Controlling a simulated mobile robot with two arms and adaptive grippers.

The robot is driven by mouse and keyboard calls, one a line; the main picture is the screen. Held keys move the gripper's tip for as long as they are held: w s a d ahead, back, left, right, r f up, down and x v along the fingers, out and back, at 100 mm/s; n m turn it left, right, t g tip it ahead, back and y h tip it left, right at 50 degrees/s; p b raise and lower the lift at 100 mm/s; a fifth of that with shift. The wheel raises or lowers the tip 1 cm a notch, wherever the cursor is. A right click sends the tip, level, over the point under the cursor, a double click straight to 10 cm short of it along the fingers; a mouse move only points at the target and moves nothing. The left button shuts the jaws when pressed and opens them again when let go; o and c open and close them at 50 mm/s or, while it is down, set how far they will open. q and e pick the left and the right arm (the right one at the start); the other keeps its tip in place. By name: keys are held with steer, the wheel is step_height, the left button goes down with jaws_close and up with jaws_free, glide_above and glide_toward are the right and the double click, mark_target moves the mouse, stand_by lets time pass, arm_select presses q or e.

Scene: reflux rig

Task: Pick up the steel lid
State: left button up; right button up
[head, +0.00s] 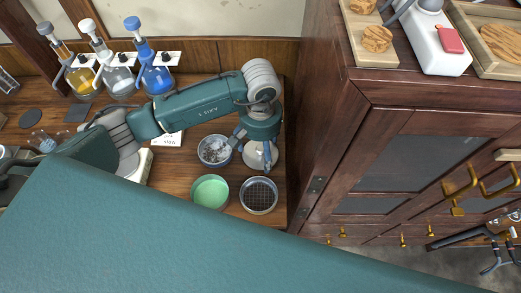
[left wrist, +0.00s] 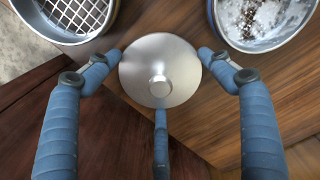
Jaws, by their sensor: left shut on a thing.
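The steel lid (left wrist: 160,75) is a round, shiny silver disc with a small knob at its middle. My left gripper (left wrist: 160,66) is shut on it, with blue fingers at its left and right edges and a third finger below. In the head view the lid (head: 254,157) shows partly below my left gripper (head: 265,158), the rest hidden by the fingers. I cannot tell whether it touches the table. My right gripper does not show.
Wash bottles (head: 155,70) stand at the back left. A dark wooden cabinet (head: 335,140) rises close on the right.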

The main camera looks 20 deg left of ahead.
mark_target(261, 148)
arm_select(q)
steer(key=shift+w+r, duration=0.1)
steer(key=shift+r, duration=0.5)
step_height(261, 148, up, 19)
steer(key=b, duration=0.4)
steer(key=shift+f, duration=0.15)
step_height(261, 148, up, 4)
steer(key=shift+p, duration=1)
steer(key=shift+f, duration=0.1)
